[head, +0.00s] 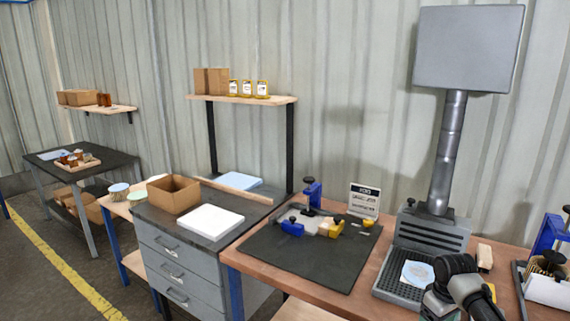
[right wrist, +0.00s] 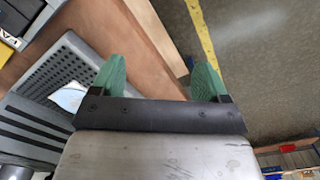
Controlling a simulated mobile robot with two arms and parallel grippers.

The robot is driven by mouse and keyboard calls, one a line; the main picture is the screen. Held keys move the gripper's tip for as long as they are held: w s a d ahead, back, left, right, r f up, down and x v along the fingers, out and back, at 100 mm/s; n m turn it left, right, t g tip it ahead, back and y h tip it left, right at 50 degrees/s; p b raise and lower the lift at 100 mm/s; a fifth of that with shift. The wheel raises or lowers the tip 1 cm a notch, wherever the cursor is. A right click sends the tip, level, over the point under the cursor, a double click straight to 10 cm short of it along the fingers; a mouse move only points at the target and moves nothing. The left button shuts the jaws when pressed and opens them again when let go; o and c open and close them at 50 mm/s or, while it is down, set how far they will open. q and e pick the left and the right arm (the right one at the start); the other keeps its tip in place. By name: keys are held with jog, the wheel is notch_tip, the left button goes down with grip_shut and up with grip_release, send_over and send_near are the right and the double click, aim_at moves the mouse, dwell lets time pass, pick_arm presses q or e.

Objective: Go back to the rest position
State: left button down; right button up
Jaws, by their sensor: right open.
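My right gripper (right wrist: 160,78) is open, with its two green fingers apart and nothing between them in the right wrist view. It hangs near the edge of the wooden workbench (right wrist: 146,22), partly over the floor. Part of my right arm (head: 460,285) shows at the bottom right of the head view, in front of the grey perforated tray (head: 398,288). My left gripper is not in view.
A dark mat (head: 290,262) on the bench carries a blue clamp fixture (head: 313,194). A grey hood on a column (head: 450,140) stands behind the tray. A blue-framed stand (head: 548,235) is at far right. A grey drawer cabinet (head: 180,262) holds an open cardboard box (head: 173,195).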

jog(key=s+a+f+m+b, duration=0.15)
jog(key=s+f, duration=0.45)
jog(key=f, duration=0.6)
jog(key=s+a+f+p, duration=0.1)
jog(key=s+a+f, duration=0.1)
jog(key=s+f, duration=0.65)
jog(key=s+a+f+b, duration=0.15)
jog(key=s+f, duration=0.25)
jog(key=f, duration=1)
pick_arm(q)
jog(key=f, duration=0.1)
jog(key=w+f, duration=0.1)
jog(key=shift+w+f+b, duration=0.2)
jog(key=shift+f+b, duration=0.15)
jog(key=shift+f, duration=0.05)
pick_arm(e)
jog(key=s+a+f, duration=0.3)
jog(key=s+f, duration=0.1)
jog(key=s, duration=0.7)
jog(key=s+a+f, duration=0.3)
jog(key=s+f, duration=0.2)
jog(key=s, duration=0.6)
jog(key=s+a+f, duration=0.3)
jog(key=s+f, duration=0.1)
jog(key=s, duration=0.7)
jog(key=shift+s+f+m+t, duration=0.25)
jog(key=shift+f+m+t, duration=0.1)
jog(key=shift+t, duration=0.05)
